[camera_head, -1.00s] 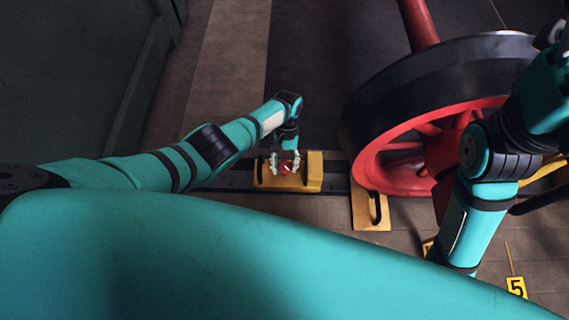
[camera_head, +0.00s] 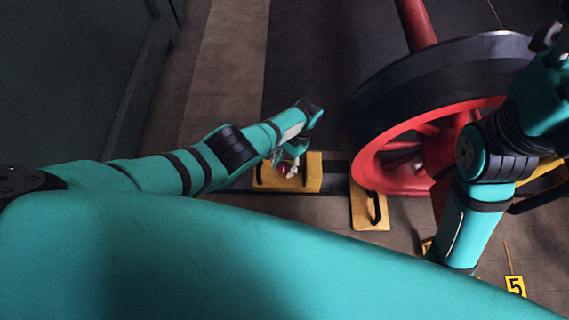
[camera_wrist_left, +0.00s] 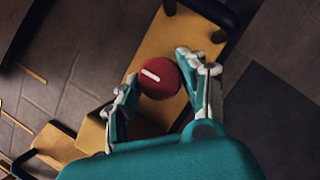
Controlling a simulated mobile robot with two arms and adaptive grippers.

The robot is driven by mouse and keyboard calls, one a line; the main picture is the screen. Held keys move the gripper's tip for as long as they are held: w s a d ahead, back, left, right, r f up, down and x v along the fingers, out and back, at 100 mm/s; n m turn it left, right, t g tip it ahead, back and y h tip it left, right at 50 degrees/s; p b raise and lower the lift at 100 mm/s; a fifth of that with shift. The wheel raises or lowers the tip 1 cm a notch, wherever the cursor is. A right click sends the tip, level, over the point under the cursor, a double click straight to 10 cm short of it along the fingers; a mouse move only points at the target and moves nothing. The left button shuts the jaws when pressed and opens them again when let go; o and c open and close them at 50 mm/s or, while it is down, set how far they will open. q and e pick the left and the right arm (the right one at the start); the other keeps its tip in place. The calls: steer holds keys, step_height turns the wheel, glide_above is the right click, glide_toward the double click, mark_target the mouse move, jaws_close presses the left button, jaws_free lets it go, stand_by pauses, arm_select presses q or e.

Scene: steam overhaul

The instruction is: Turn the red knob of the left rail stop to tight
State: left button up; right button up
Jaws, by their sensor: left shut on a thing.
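The left rail stop is a yellow block (camera_head: 311,172) on the rail, left of the big wheel. Its round red knob (camera_wrist_left: 160,78) has a white pointer line and shows between my left gripper's fingers in the left wrist view. My left gripper (camera_head: 287,169) is over the stop, shut on the knob with one finger on either side. In the head view the gripper hides most of the knob. My right arm (camera_head: 475,225) comes down at the right, but its gripper is not in view.
A large red and black wheel (camera_head: 400,125) stands on the rail right of the stop. A yellow chock with a black handle (camera_head: 370,211) lies by the wheel's foot. A yellow marker with a 5 (camera_head: 515,286) is on the floor at the lower right.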

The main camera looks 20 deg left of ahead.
stand_by(0.3)
arm_select(q)
steer(key=o, duration=1.2)
steer(key=shift+c, duration=0.2)
steer(key=v, duration=1.2)
steer(key=shift+d, duration=0.1)
